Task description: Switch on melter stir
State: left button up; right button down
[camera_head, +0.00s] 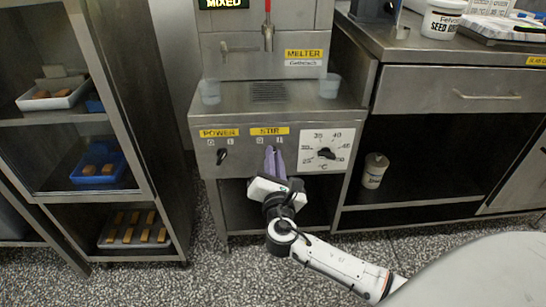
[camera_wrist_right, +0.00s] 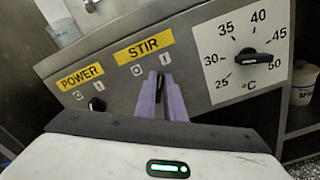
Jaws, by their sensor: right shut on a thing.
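The melter (camera_head: 265,97) is a steel machine with a sloped front panel. The yellow STIR label (camera_head: 269,131) sits mid-panel above a 0 mark and an I mark; the label also shows in the wrist view (camera_wrist_right: 142,45). My right gripper (camera_head: 274,149) is at the panel right below these marks, its purple fingers (camera_wrist_right: 161,90) shut on the dark stir knob (camera_wrist_right: 160,83). Only a sliver of this knob shows between the fingers, so its exact turn is hard to tell. My left gripper is not in view.
Left of my fingers is the power knob (camera_head: 222,157), which looks tilted right. Right of them is the temperature dial (camera_head: 326,153). Two cups (camera_head: 330,86) stand on the melter's ledge. A tray rack (camera_head: 100,150) stands left; a counter with a drawer (camera_head: 450,90) stands right.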

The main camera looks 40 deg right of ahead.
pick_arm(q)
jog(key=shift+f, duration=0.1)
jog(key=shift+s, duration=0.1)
pick_arm(e)
jog(key=c, duration=1.8)
grip_release()
jog(key=shift+c, duration=0.2)
